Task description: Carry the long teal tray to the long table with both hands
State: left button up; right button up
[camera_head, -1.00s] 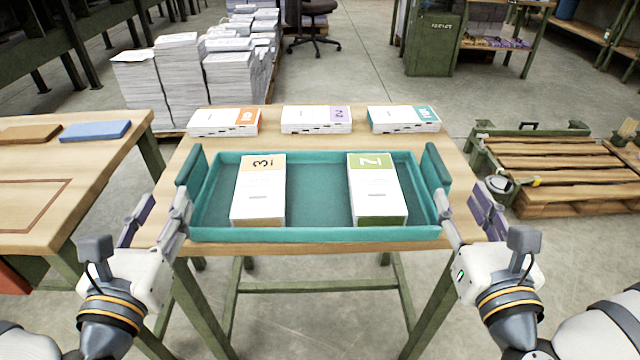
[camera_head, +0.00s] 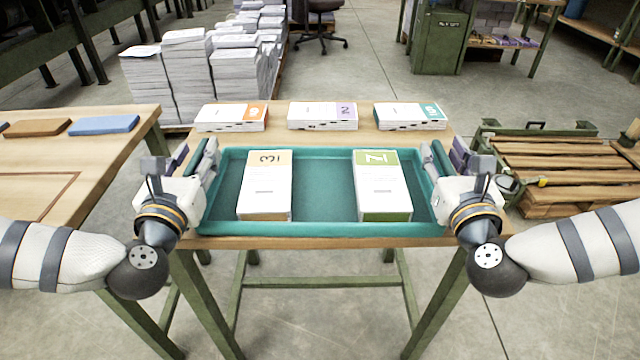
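The long teal tray (camera_head: 322,229) lies on the small wooden table in front of me. My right gripper (camera_head: 442,160) straddles the right handle in the same way. Both look open. The wrists hide parts of the handles and the tray's ends.
Three booklet stacks, orange-marked (camera_head: 231,118), purple-marked (camera_head: 322,116) and teal-marked (camera_head: 409,117), lie behind the tray. Another wooden table (camera_head: 100,165) with a brown and a blue block stands left. A pallet (camera_head: 560,165) lies right. Paper piles (camera_head: 185,80) stand behind.

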pick_arm(q)
grip_shut()
pick_arm(e)
grip_shut()
pick_arm(q)
jog(key=shift+w+r, duration=0.1)
pick_arm(e)
jog(key=shift+w+r, duration=0.1)
